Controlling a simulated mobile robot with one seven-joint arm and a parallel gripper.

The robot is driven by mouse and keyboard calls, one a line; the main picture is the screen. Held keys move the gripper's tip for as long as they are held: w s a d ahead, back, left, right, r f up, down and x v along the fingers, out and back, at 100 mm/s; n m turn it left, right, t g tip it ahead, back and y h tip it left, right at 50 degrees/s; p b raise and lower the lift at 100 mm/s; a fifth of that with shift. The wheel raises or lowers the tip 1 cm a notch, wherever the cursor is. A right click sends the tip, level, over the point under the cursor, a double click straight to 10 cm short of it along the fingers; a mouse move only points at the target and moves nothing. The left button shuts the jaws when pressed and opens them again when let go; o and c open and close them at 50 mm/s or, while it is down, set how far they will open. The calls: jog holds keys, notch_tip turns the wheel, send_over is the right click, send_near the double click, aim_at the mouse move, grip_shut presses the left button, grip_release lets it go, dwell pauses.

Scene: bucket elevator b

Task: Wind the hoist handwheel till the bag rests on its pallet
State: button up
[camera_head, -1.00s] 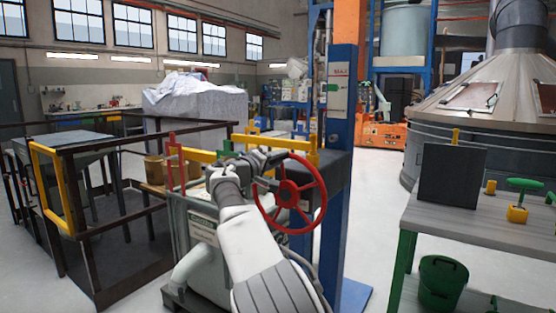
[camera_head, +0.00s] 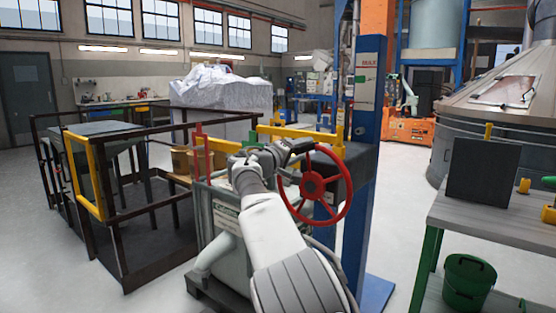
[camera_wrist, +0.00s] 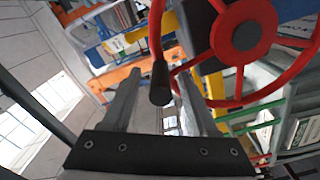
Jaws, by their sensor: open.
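The red handwheel (camera_head: 313,187) is mounted on a dark box beside the blue post. In the wrist view its hub (camera_wrist: 243,35) and spokes fill the upper right. Its dark crank handle (camera_wrist: 160,84) shows between my open finger tips. My gripper (camera_wrist: 156,78) is open, with one finger on each side of the handle in the picture; I cannot tell if either touches it. In the head view my gripper (camera_head: 300,147) is at the wheel's upper left rim. I cannot clearly make out the hoisted bag or its pallet.
The blue post (camera_head: 368,150) stands just right of the wheel. A dark-railed platform (camera_head: 125,215) with a yellow gate is at left. A grey workbench (camera_head: 490,218) with a green bucket (camera_head: 468,283) below is at right. Clear floor lies between post and bench.

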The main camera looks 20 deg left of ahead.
jog(key=v, duration=1.6)
jog(key=shift+d+r, duration=0.1)
